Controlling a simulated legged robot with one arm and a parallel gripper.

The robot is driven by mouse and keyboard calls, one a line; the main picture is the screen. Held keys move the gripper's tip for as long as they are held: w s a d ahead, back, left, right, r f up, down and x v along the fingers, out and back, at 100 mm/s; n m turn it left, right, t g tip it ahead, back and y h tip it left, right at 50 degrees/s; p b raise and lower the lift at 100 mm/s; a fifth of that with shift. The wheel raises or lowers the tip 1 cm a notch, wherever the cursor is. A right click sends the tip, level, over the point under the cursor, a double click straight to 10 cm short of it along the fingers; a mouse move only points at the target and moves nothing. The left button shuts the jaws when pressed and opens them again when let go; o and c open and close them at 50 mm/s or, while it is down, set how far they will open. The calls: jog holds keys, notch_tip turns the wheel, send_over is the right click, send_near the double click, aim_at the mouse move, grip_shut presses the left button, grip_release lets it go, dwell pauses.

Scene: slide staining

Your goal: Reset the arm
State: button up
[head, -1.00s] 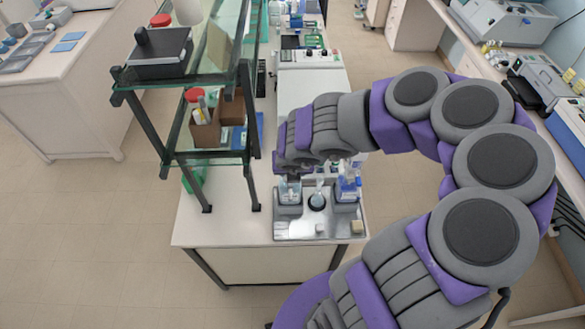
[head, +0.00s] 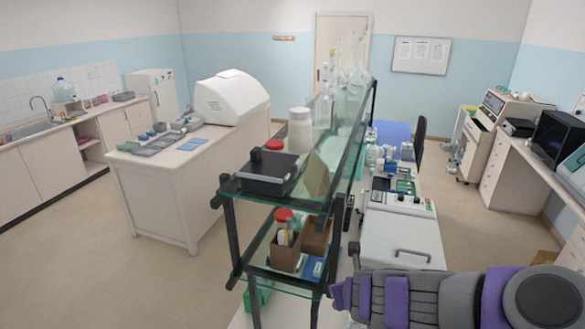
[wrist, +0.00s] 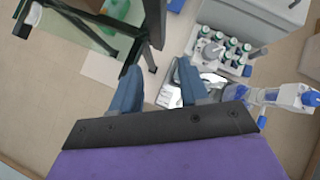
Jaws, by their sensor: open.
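My gripper (wrist: 158,76) shows in the wrist view with its two blue fingers apart and nothing between them. It hangs above the bench, beside the dark shelf post. In the head view, my grey and purple arm comes in at the bottom right and reaches left, close to the shelf's lower front. The fingertips cannot be made out there.
A glass shelf unit (head: 229,235) with a black box (head: 270,172) stands left of the arm. A white machine (head: 402,238) is behind it. In the wrist view, a rack of small bottles (wrist: 222,50) and a blue-white bottle (wrist: 285,97) are close on the right.

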jog(key=s+a+n+y+b, duration=0.2)
jog(key=a+n+y+b, duration=0.35)
jog(key=a+n, duration=0.55)
jog(key=s+a+f+n+g+b, duration=0.3)
jog(key=s+f+n+b, duration=0.35)
jog(key=s+n, duration=0.45)
jog(key=s+d+f+n+g+h+b, duration=0.3)
jog(key=s+d+f+n+b, duration=0.1)
jog(key=s, duration=0.5)
jog(key=s+d+f+n+g+h+b, duration=0.3)
jog(key=s+d+f+n, duration=0.4)
jog(key=s+d, duration=0.3)
jog(key=shift+s+d+f+g+b, duration=0.25)
jog(key=shift+f+g+b, duration=0.35)
jog(key=shift+b, duration=0.4)
